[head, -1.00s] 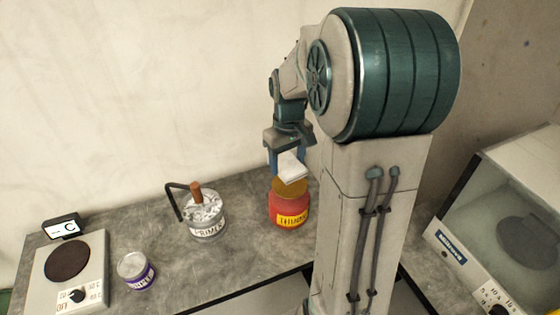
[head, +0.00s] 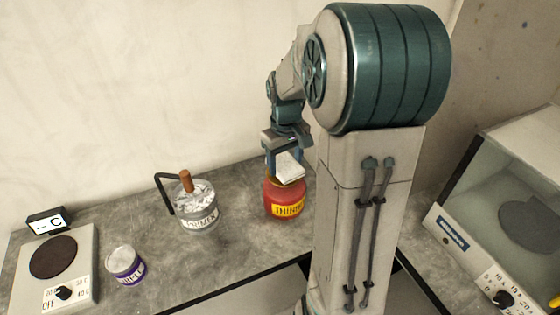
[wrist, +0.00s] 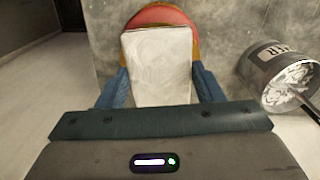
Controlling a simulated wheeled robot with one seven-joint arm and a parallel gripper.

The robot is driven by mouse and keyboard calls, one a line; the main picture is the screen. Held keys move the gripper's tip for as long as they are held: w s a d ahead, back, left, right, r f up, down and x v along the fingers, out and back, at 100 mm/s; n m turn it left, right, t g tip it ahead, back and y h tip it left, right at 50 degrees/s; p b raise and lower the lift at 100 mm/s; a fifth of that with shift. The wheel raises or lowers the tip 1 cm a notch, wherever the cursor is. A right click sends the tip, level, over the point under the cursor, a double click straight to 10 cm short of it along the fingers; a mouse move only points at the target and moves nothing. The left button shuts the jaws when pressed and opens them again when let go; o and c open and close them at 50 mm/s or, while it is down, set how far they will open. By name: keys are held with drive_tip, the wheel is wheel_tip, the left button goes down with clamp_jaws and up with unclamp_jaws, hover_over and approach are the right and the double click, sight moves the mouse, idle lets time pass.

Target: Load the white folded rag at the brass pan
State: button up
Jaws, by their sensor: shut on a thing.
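My gripper (head: 286,160) is shut on the white folded rag (head: 290,167). In the wrist view the rag (wrist: 158,62) lies flat between the two blue fingers (wrist: 160,88). The rag is just above the red thinner can (head: 284,200). The can has a yellow label, and its brass-coloured pan top (head: 272,180) is mostly hidden behind the rag. In the wrist view the red and brass rim (wrist: 160,14) shows past the rag's far end. I cannot tell whether the rag touches the pan.
A primer can (head: 200,212) with a brown-handled tool stands left of the red can. Further left are a small purple-labelled can (head: 125,265) and a hot plate (head: 55,290) with a display (head: 48,220). A glass-fronted machine (head: 500,220) stands at right. Bare bench lies between the cans.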

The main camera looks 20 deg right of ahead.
sight(285, 164)
drive_tip(key=shift+f+b, duration=0.85)
drive_tip(key=shift+f, duration=0.3)
idle(1.0)
drive_tip(key=shift+r, duration=0.1)
idle(0.7)
drive_tip(key=shift+r+p, duration=2.75)
drive_tip(key=shift+r, duration=0.75)
drive_tip(key=shift+a+f, duration=0.1)
